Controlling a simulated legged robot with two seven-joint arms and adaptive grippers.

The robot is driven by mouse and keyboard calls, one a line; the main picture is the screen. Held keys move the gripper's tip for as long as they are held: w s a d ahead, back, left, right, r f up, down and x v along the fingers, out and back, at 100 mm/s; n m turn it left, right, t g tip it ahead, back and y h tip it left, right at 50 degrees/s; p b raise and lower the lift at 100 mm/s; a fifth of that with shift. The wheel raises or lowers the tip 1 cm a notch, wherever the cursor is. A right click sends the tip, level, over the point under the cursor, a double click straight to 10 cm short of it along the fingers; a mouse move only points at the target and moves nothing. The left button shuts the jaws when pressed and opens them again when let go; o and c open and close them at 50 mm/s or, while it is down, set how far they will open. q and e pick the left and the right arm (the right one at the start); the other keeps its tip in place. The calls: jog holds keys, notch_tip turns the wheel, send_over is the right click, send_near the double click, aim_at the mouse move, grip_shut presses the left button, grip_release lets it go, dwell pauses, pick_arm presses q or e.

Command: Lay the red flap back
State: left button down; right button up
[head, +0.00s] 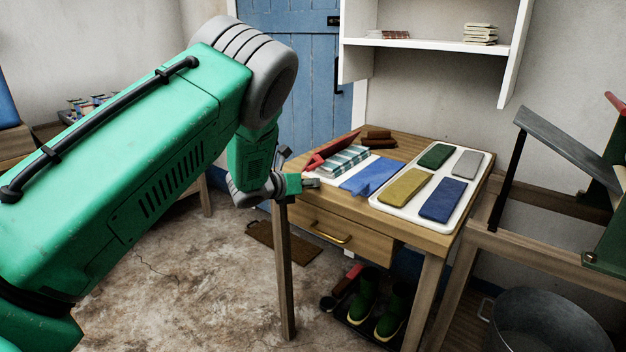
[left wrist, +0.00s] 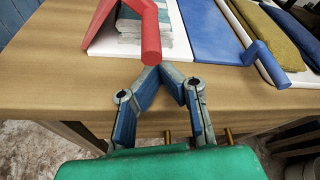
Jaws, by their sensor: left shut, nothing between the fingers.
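My left gripper (head: 314,183) is shut and empty at the table's front left edge. Its fingertips (left wrist: 171,74) are just below the bar's end; whether they touch cannot be told. My right gripper is not in view.
A white tray (head: 476,190) with green, grey, yellow and dark blue pads fills the table's right. Brown blocks (head: 378,138) lie at the back. A drawer (head: 342,234) is under the table's (head: 406,146) top. A wooden stand is at right.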

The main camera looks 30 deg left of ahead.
pick_arm(q)
jog(key=shift+w+a+r, duration=0.35)
jog(key=shift+a+r, duration=0.05)
jog(key=shift+r, duration=0.1)
jog(key=shift+s+r, duration=0.1)
jog(key=shift+r, duration=0.3)
jog(key=shift+d, duration=0.25)
jog(key=shift+a+r, duration=0.15)
